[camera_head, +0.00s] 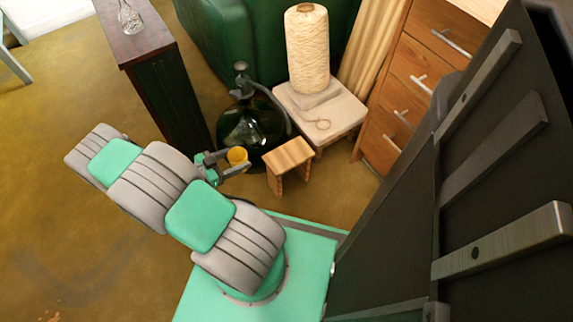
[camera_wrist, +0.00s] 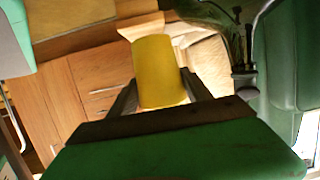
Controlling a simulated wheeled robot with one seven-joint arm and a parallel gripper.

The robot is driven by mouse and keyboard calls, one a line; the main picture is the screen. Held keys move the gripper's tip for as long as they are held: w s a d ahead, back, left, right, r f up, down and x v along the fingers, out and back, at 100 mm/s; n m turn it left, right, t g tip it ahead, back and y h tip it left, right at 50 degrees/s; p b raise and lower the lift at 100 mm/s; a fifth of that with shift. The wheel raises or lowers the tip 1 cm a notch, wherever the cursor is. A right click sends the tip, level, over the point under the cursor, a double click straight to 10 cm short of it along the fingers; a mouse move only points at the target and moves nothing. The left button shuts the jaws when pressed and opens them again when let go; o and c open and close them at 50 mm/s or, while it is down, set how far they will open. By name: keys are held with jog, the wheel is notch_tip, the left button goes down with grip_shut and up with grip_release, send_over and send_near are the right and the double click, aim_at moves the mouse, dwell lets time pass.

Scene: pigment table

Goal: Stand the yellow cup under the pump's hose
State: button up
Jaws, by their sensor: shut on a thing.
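The yellow cup (camera_head: 237,155) is between the fingers of my gripper (camera_head: 234,163), which is shut on it. The cup also fills the middle of the wrist view (camera_wrist: 158,70), with a finger on each side. It is held in the air in front of a dark green glass bottle (camera_head: 254,128). A grey pump (camera_head: 241,80) sits on the bottle's neck. Its hose (camera_head: 277,103) arches to the right and down the bottle's right side. The hose's end lies near a small wooden stool (camera_head: 288,154), right of the cup. The cup is apart from the stool.
A pale low table (camera_head: 342,110) with a cone of yarn (camera_head: 307,50) stands behind the stool. Wooden drawers (camera_head: 409,70) are on the right. A dark cabinet (camera_head: 150,45) with a glass decanter (camera_head: 130,18) stands left. A green armchair (camera_head: 215,40) is behind. Floor at left is clear.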

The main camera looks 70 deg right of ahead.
jog(key=s, duration=0.1)
jog(key=f, duration=0.1)
jog(key=s+f, duration=0.1)
jog(key=shift+s+d+f+m+g+y, duration=0.1)
jog(key=shift+s+d+m+g+y, duration=0.2)
jog(key=shift+s+m+g+y, duration=0.1)
jog(key=s+d+b, duration=0.1)
jog(key=s+d, duration=0.2)
jog(key=d, duration=0.1)
jog(key=s+d+b, duration=0.1)
jog(key=s+d, duration=0.3)
jog(key=s+d+b, duration=0.2)
jog(key=s+d, duration=0.2)
jog(key=shift+s+d, duration=0.1)
jog(key=shift+d, duration=0.25)
jog(key=shift+s+d+f+b, duration=0.1)
jog(key=shift+f+b, duration=0.95)
jog(key=shift+f, duration=0.55)
jog(key=shift+f, duration=0.25)
jog(key=o, duration=1.3)
jog(key=shift+r, duration=0.1)
jog(key=shift+o, duration=0.2)
